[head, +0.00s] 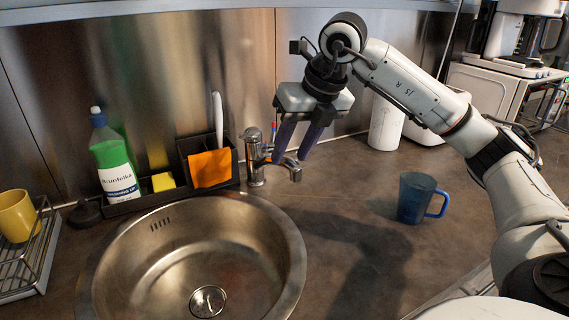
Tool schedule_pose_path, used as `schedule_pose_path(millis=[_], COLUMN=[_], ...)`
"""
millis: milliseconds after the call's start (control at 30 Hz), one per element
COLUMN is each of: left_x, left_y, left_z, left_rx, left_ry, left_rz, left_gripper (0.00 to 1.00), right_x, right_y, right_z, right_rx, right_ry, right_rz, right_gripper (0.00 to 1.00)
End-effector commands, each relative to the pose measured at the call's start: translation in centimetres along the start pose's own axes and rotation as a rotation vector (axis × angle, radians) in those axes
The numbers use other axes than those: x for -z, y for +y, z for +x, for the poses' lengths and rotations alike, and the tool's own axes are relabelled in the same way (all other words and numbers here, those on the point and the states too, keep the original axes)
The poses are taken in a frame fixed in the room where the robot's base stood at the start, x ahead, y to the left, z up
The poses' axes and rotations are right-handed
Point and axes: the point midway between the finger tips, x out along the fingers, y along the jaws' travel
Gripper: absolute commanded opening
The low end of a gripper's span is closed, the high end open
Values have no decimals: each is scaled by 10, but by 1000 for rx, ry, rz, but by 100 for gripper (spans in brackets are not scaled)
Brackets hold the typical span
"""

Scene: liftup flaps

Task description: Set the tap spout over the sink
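The chrome tap (255,163) stands on the counter behind the right rim of the sink. Its spout (287,164) points right, and its tip is over the counter, beside the round steel sink (291,245) rather than over the bowl. A small red and blue mark shows at the tap's top. My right gripper (291,158) points down at the spout with its two dark fingers apart. The fingertips are close to the spout; I cannot tell whether they touch it. My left gripper is not in view.
A blue mug (414,198) stands on the counter at right. A green soap bottle (113,160), a dark caddy with an orange cloth (210,168) and a yellow sponge (163,181) stand behind the sink. A yellow cup (16,216) sits on a rack at left.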

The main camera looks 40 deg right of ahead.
Motion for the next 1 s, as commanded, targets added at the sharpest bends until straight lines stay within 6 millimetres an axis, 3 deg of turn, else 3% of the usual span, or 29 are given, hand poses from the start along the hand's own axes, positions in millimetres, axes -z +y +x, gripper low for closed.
schedule_pose_path(millis=[100,233,600,667,833,1000], left_x=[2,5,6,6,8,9], left_y=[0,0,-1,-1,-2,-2], left_z=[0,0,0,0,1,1], left_rx=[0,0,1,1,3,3], left_ry=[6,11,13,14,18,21], left_rz=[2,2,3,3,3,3], left_gripper=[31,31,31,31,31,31], right_x=[1,0,0,0,0,0], right_y=[0,0,1,1,1,1], right_z=[21,35,42,42,42,42], right_rx=[0,-1,-2,-2,-2,-2], right_ry=[4,2,0,0,0,0], right_rz=[-1,-1,-2,-2,-2,-2], right_gripper=[38,38,38,31,2,0])
